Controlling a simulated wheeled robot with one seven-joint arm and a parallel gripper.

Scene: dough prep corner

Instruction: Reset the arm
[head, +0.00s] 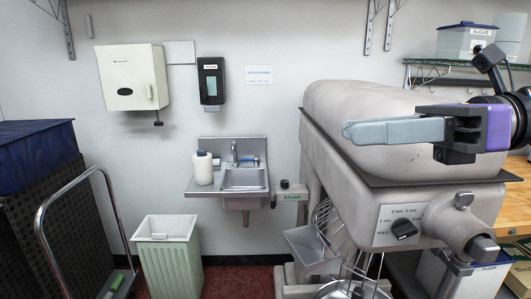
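My gripper (352,132) reaches in from the right edge in the head view. Its grey fingers point left, in front of the large grey mixer's body (335,100). The fingers are seen from the side and overlap, so any gap between them is hidden. No held object shows at the fingertips. The purple and black wrist part is at the far right.
The mixer fills the centre right, with a dial on its front. A wooden table (512,208) stands at the right. A sink (243,178), green bin (168,255), cart and blue container (35,155) are to the left. Red floor shows between.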

